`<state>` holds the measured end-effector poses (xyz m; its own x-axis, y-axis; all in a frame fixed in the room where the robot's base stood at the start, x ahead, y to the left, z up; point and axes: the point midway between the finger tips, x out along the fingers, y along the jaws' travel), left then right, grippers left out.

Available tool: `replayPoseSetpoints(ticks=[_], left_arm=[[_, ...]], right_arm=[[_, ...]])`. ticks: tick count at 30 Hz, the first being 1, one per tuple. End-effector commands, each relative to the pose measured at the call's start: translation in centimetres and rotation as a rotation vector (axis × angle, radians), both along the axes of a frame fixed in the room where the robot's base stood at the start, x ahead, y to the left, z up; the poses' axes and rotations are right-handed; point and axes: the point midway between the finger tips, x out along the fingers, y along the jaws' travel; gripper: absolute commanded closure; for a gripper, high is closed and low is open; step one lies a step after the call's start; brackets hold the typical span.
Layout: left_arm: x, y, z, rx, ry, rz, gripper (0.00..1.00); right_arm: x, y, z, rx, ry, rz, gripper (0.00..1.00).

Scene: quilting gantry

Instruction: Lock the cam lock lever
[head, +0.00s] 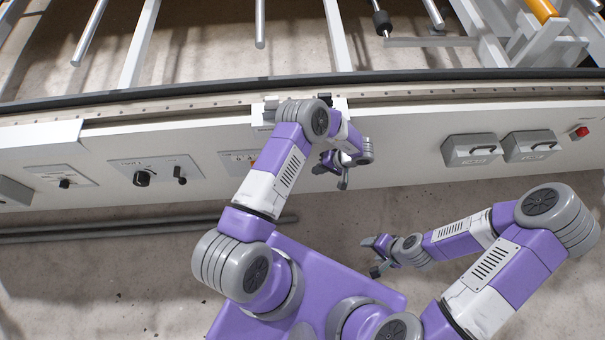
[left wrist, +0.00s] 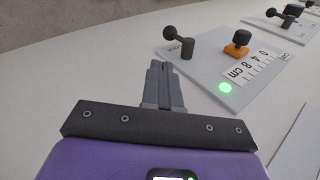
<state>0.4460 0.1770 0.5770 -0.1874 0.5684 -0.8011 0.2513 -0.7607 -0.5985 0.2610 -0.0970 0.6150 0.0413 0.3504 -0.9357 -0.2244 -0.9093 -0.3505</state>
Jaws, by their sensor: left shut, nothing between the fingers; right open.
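The cam lock lever (left wrist: 180,44), a dark arm with a ball end on a round post, stands on a light grey plate (left wrist: 205,70) in the left wrist view. Its ball end points to the left, towards partly readable lettering on the plate. Beside it is an orange slider (left wrist: 237,50) with a black knob, next to a cm scale (left wrist: 248,68). A green light (left wrist: 225,87) glows on the plate. My left gripper (left wrist: 158,66) is shut and empty, apart from the lever, which lies beyond and right of its tips. In the head view my left gripper (head: 334,176) is by the white front rail. My right gripper (head: 374,256) is open and empty, lower down.
The white front rail (head: 400,140) carries panels with knobs (head: 155,172), two grey boxes (head: 472,149) and a red button (head: 582,131). Another plate with black-knobbed parts (left wrist: 288,15) lies farther right in the left wrist view. The floor below is mostly clear, with a grey pipe (head: 100,232).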

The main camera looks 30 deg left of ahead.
Motion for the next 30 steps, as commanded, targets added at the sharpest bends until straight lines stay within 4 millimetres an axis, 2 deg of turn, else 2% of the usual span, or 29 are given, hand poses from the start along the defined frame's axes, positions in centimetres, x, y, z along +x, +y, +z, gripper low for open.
replayPoseSetpoints(ticks=[15, 22, 30], left_arm=[[-2.0, 5.7, -8.3, 0.001, 0.003, 0.002, 1.00], [-2.7, 8.1, -9.6, 0.001, 0.000, 0.000, 1.00], [-2.9, 8.7, -9.9, -0.001, -0.002, 0.000, 1.00]], right_arm=[[0.0, 0.0, -3.1, 0.000, 0.000, 0.000, 0.42], [0.0, 0.0, -3.7, 0.000, 0.000, 0.000, 0.42], [0.0, 0.0, -3.8, 0.000, 0.000, 0.000, 0.42]])
